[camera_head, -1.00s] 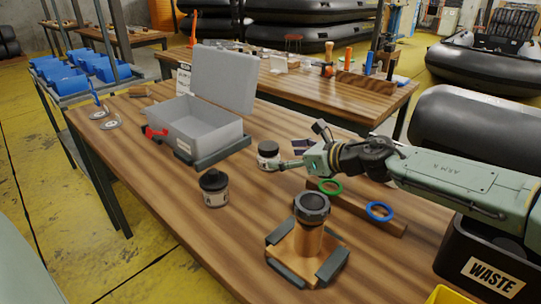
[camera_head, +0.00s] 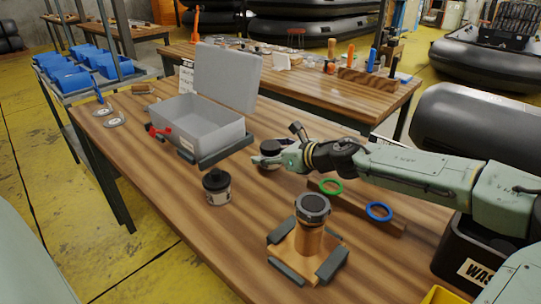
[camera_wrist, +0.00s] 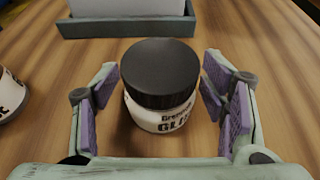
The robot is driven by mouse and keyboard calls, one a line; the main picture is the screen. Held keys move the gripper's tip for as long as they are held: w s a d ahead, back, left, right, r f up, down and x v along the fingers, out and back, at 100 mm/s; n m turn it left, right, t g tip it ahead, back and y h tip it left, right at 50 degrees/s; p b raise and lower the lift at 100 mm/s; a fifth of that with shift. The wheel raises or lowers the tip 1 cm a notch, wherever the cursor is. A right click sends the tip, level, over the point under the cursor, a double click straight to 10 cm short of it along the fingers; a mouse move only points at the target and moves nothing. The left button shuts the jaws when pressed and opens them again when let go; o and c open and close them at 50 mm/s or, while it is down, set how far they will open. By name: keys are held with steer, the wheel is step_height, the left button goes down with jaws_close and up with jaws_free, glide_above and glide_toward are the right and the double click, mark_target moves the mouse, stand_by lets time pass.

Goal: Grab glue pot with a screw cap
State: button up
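The glue pot (camera_wrist: 160,95) is a white jar with a wide, flat black cap and a label partly reading "GLUE". It stands upright on the wooden table between the two fingers of my gripper (camera_wrist: 160,88). The purple-padded fingers are open, one on each side, with a gap visible beside the pot. In the head view, my gripper (camera_head: 275,160) hides most of this pot. A second jar (camera_head: 216,188) with a black, knobbed top stands nearer on the table; its edge shows at the left of the wrist view (camera_wrist: 9,95).
A grey open-lidded box (camera_head: 198,125) sits behind and left. A wooden stand with a dark-topped post (camera_head: 311,225) is in front. A rail with a green ring (camera_head: 331,187) and a blue ring (camera_head: 378,211) lies right. A black waste bin (camera_head: 462,250) is at the right edge.

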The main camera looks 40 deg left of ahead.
steer(key=c, duration=1.1)
